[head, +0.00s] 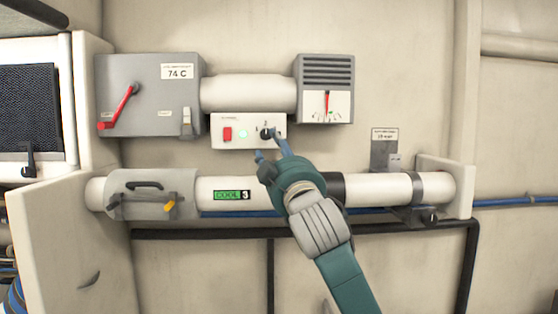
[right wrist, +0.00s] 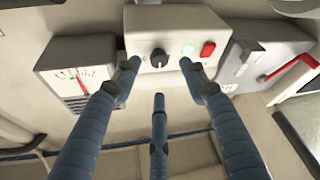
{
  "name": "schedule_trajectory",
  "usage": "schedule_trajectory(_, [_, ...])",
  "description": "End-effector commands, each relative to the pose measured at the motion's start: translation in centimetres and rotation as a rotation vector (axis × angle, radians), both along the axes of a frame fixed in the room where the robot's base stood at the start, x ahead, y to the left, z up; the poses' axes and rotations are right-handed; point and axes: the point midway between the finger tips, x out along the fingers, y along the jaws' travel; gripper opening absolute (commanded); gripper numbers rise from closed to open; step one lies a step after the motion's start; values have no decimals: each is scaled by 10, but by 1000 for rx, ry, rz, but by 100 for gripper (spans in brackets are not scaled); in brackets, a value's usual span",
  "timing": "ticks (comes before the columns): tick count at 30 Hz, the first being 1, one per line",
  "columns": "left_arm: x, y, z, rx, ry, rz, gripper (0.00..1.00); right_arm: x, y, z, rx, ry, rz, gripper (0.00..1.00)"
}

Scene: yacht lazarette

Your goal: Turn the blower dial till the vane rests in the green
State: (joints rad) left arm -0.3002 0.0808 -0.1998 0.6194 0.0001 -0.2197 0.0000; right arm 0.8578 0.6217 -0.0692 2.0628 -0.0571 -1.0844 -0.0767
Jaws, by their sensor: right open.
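The blower dial (head: 267,133) is a small dark knob on the right of a white control panel (head: 247,144). It also shows in the right wrist view (right wrist: 159,58), between two of my fingertips. The vane gauge (head: 326,104) is to the right of the panel, with a thin red vane standing about upright over a white face. My left gripper is not in view.
The panel also has a red switch (head: 227,134) and a lit green lamp (head: 243,133). A grey box (head: 150,70) with a red lever (head: 122,103) is at the left. A white pipe (head: 385,190) with a "COOL 3" display (head: 231,195) runs below.

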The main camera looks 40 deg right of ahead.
Motion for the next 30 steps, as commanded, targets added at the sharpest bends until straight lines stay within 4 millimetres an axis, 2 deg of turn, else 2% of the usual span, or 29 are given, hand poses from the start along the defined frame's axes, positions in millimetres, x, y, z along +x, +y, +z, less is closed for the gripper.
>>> schedule_trajectory(3, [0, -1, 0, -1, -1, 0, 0, -21, 8, -8, -2, -1, 1, 43])
schedule_trajectory(10, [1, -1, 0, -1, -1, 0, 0, -44, 17, -17, 0, 1, 1, 43])
schedule_trajectory(30, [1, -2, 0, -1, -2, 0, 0, -47, 18, -18, 1, 0, 1, 43])
